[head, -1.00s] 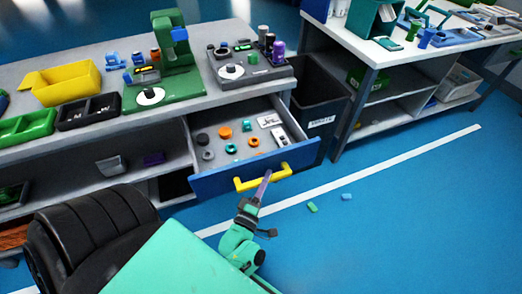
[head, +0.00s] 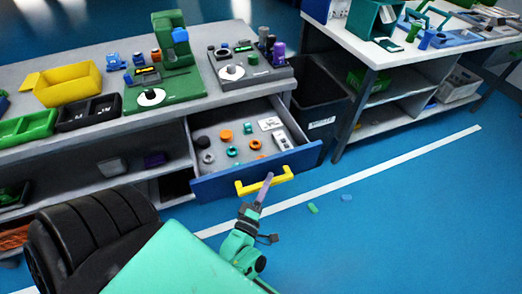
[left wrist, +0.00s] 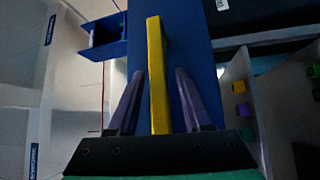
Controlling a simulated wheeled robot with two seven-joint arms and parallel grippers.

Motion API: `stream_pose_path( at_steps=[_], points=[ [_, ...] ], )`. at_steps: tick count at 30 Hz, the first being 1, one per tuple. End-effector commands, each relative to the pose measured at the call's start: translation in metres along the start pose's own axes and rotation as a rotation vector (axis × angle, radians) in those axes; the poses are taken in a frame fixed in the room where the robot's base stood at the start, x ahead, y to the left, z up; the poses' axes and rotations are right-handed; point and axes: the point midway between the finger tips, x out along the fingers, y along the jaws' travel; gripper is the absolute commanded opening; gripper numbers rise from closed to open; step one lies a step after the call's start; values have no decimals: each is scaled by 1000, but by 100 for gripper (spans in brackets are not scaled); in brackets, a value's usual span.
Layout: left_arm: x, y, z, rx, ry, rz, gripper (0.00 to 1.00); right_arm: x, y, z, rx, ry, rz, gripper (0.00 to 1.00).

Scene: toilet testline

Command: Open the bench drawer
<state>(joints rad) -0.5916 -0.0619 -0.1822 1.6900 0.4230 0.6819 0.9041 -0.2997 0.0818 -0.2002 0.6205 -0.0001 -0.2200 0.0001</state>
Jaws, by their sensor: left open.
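The bench drawer (head: 215,187) has a blue front and stands pulled out from the grey bench, with small parts lying inside. Its yellow handle (head: 264,182) runs along the front. My left gripper (head: 268,178) is at the handle. In the left wrist view the handle (left wrist: 157,75) lies between the two purple fingers (left wrist: 159,100), with a gap showing on each side. The left gripper is open. The inside of the drawer is hidden in the wrist view. My right gripper is not in view.
A dark bin (head: 318,105) stands just right of the drawer. A second bench (head: 385,55) is at the right. The floor in front of the drawer's right side is clear.

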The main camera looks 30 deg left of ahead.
Motion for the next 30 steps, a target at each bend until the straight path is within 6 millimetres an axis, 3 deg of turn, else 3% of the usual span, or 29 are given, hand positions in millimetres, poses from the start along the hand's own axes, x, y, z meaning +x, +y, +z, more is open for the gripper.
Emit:
stream_pose_path(
  at_steps=[5, 15, 18, 30],
  points=[
    [-28, -2, 0, 1, -3, -5, 50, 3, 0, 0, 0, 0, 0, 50],
    [-119, -3, 0, 0, -3, -6, 50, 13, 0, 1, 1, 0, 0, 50],
    [-135, -2, 0, 0, -2, -4, 50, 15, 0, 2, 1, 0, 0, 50],
    [-143, 0, 0, 0, 0, -1, 50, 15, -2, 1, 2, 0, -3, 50]
  ],
)
